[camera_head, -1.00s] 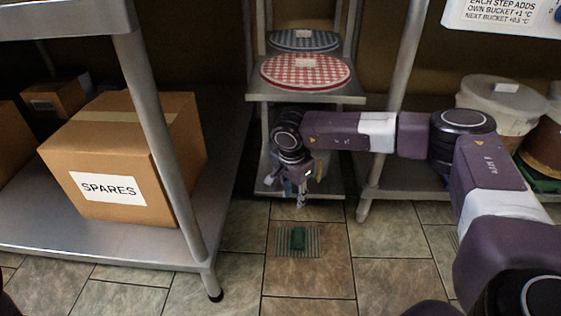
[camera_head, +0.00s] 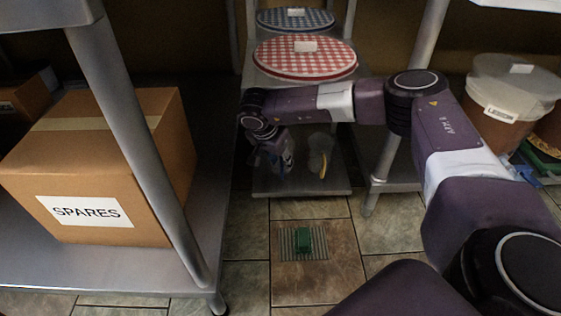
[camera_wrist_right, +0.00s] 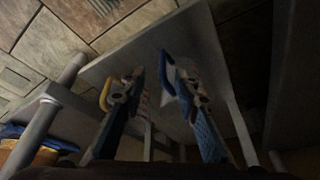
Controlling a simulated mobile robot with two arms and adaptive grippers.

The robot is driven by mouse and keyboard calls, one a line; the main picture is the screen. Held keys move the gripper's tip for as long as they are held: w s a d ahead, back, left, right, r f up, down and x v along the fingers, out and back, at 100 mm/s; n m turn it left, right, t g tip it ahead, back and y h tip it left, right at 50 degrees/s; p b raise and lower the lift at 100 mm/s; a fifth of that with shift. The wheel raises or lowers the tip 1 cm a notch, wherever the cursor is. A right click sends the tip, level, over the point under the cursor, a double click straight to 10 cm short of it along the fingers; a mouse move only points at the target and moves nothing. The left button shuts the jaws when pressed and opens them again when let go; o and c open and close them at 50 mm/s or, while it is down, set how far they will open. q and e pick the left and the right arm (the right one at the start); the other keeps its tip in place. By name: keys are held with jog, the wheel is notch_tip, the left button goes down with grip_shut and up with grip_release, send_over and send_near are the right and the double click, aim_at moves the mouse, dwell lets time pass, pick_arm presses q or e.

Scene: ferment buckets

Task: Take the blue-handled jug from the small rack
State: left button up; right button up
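My right gripper (camera_head: 282,163) reaches down at the lower level of the small rack (camera_head: 300,186). In the right wrist view its two fingers (camera_wrist_right: 160,95) stand apart, so it is open. The blue handle (camera_wrist_right: 167,73) of a jug shows between the fingers, close to the right-hand one; I cannot tell whether they touch. The jug's body is hard to make out in the dark. A yellow-handled jug (camera_head: 320,152) stands to the right of my gripper in the head view. Its yellow handle (camera_wrist_right: 104,94) shows beside the left-hand finger in the wrist view. My left gripper is out of view.
Round cloth-covered lids, one red-checked (camera_head: 305,60) and one blue-checked (camera_head: 295,19), lie on the rack above my forearm. A SPARES box (camera_head: 95,175) is on the left shelf. A lidded bucket (camera_head: 510,95) stands right. A green block (camera_head: 303,240) lies on the floor grate.

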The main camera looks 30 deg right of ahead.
aim_at(281, 169)
jog(key=shift+a+b+x, duration=0.2)
jog(key=shift+b+x, duration=1.05)
jog(key=shift+x, duration=0.05)
jog(key=shift+a+b+x, duration=0.25)
jog(key=shift+b+x, duration=1)
jog(key=shift+x, duration=0.05)
grip_shut()
